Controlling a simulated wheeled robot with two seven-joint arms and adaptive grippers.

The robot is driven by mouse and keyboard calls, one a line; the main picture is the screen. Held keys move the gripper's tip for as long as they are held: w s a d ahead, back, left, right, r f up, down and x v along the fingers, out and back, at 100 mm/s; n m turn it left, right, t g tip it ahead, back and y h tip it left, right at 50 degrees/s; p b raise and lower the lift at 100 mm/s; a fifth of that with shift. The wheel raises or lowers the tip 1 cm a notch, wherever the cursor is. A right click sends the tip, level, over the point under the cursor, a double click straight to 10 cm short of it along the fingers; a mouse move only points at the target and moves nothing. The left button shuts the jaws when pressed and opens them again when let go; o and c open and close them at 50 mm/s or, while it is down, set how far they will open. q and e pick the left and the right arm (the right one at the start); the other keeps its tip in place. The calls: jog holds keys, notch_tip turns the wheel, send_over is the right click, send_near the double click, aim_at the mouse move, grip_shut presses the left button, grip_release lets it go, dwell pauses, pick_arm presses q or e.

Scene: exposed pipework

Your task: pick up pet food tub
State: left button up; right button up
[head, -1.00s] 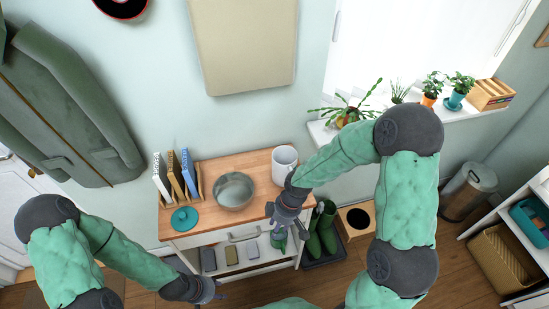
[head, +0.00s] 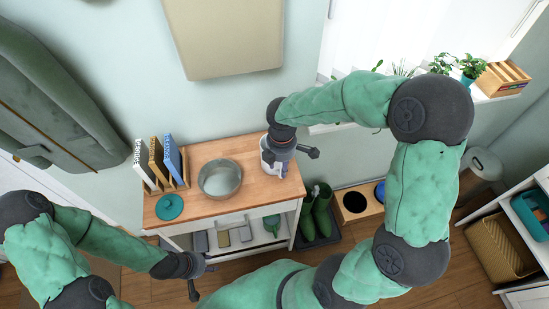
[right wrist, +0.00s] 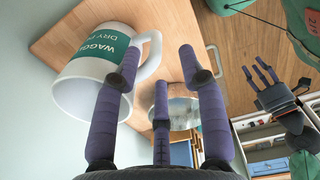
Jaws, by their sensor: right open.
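The pet food tub is a white mug-like tub with a teal label and a side handle. In the right wrist view the tub (right wrist: 95,75) is at the left, its pale open end facing me. In the head view the tub (head: 283,170) stands at the right end of the wooden worktop, mostly hidden by my right gripper (head: 292,158). My right gripper (right wrist: 158,75) is open, its fingers spread close to the handle with nothing clearly between them. My left gripper (head: 203,281) is low in front of the cabinet; it also shows in the right wrist view (right wrist: 262,75), fingers spread, empty.
A metal bowl (head: 220,178) and a teal lid (head: 170,207) sit on the worktop (head: 245,155), left of the tub. Books in a rack (head: 161,164) stand at its left end. Potted plants (head: 470,66) line the windowsill. Green boots (head: 320,213) stand right of the cabinet.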

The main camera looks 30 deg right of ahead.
jog(key=shift+w+f, duration=0.25)
jog(key=shift+f, duration=0.7)
jog(key=shift+s+f+b, duration=0.15)
jog(key=shift+f+b, duration=0.15)
jog(key=f, duration=0.1)
jog(key=f+b, duration=0.1)
jog(key=f, duration=0.2)
jog(key=shift+d, duration=0.25)
grip_shut()
